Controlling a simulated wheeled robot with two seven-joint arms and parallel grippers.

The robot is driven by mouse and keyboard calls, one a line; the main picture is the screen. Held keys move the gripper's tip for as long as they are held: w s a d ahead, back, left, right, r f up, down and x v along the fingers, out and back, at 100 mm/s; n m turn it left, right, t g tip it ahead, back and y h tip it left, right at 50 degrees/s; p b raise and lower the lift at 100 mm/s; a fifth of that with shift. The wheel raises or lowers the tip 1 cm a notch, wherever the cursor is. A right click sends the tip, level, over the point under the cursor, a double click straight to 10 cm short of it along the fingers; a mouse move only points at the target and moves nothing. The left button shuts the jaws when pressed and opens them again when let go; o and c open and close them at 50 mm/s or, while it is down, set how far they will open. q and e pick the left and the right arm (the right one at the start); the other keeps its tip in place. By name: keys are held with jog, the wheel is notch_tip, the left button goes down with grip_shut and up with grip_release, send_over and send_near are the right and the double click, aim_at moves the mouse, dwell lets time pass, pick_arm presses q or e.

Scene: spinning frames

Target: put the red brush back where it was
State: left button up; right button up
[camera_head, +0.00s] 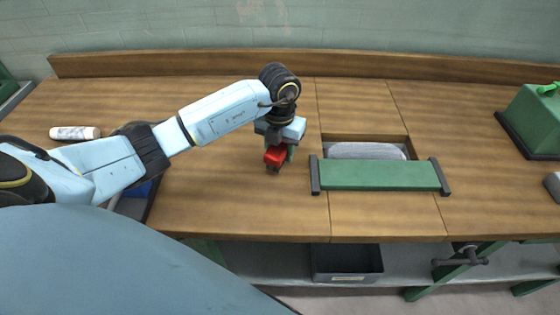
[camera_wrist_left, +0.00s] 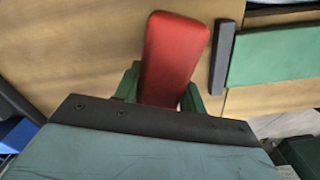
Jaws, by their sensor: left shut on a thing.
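The red brush (camera_head: 275,155) is in my left gripper (camera_head: 279,160), over the wooden bench just left of the green bar. In the left wrist view the brush (camera_wrist_left: 172,58) shows as a long red block between the two green fingers of my left gripper (camera_wrist_left: 163,92). The gripper is shut on it. The underside of the brush is hidden, and I cannot tell whether it touches the bench. My right gripper does not show.
A green bar (camera_head: 380,175) with dark ends lies across a recess holding a grey item (camera_head: 366,151). A white cylinder (camera_head: 75,133) lies at the left. A green box (camera_head: 535,118) stands at the right. A dark bin (camera_head: 346,263) sits on the lower shelf. Bench behind the recess is clear.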

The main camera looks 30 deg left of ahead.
pick_arm(q)
jog(key=shift+f, duration=2.2)
jog(key=shift+f, duration=0.2)
jog(key=o, duration=0.9)
jog(key=shift+o, duration=0.2)
notch_tip(320, 180, up, 12)
jog(key=shift+r, duration=0.2)
